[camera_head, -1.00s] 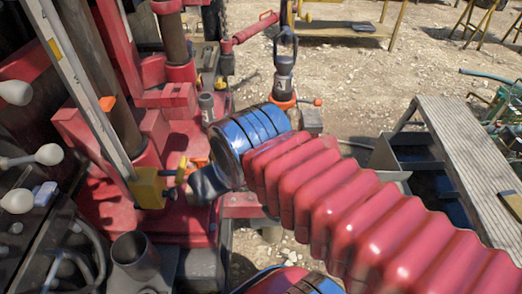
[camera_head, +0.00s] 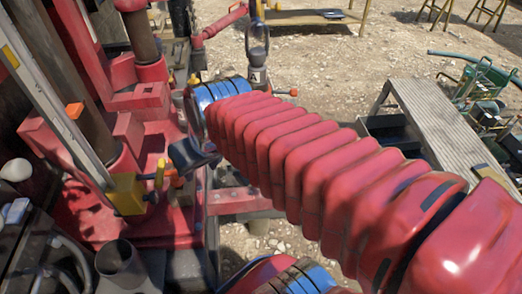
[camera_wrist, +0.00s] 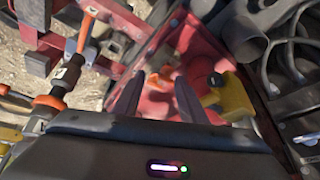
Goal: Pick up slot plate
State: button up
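I cannot single out the slot plate with certainty. A small orange piece (camera_wrist: 160,82) shows between my fingers in the wrist view, over the red deck (camera_wrist: 180,45); its shape is unclear. In the head view, orange (camera_head: 178,180) shows beside a yellow block (camera_head: 127,194). The yellow block (camera_wrist: 232,98) also shows right of my fingers in the wrist view. My gripper (camera_wrist: 158,82) has its two dark fingers apart with nothing visibly held. In the head view my dark gripper (camera_head: 192,157) hangs over the red deck, partly hidden by my arm.
A grey vertical rail (camera_head: 60,90) and red rig frame (camera_head: 125,75) stand left. A grey open pipe (camera_head: 120,262) is at lower left. A grey fitting with an orange handle (camera_head: 285,91) stands behind my arm.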

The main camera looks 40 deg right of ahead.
jog(key=w+d+f+m, duration=0.1)
jog(key=d+f, duration=0.3)
jog(key=d, duration=0.5)
jog(key=w+d+f+m, duration=0.2)
jog(key=d+f+m, duration=0.1)
jog(key=d, duration=0.6)
jog(key=w+d+f+m, duration=0.2)
jog(key=d+f, duration=0.3)
jog(key=d, duration=0.4)
jog(key=shift+f+h, duration=0.35)
jog(key=shift+h, duration=0.05)
jog(key=shift+w, duration=0.1)
jog(key=x, duration=0.8)
jog(key=shift+f, duration=0.3)
jog(key=shift+w, duration=0.1)
